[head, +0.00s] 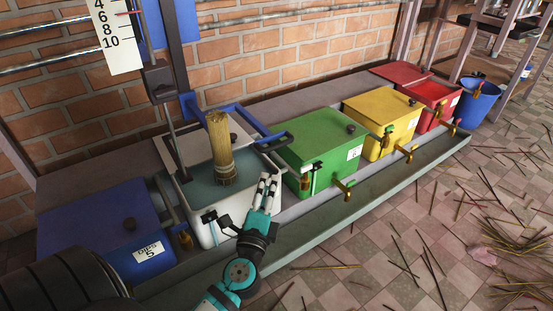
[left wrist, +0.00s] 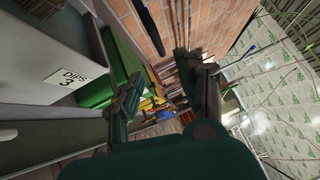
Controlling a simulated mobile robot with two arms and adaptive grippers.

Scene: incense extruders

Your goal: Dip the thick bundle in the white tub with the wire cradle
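The white tub (head: 207,232) stands between a blue tub and a green tub and holds dark liquid. The thick tan bundle (head: 219,135) stands nearly upright in it, its banded lower end at the liquid. A blue frame (head: 250,122) runs behind and beside the bundle; whether it is the wire cradle I cannot tell. My left gripper (head: 268,184) is at the tub's front right side, apart from the bundle, with nothing visible between its fingers. The left wrist view shows its fingers (left wrist: 160,88) spread, beside a white wall labelled DIPS 3 (left wrist: 73,77). My right gripper is not visible.
A blue tub (head: 95,228) labelled DIPS 5 is at left. Green (head: 320,140), yellow (head: 378,108) and red (head: 432,93) tubs stand at right, with brass taps in front. A numbered scale (head: 115,38) hangs at upper left. Loose sticks litter the tiled floor (head: 400,235).

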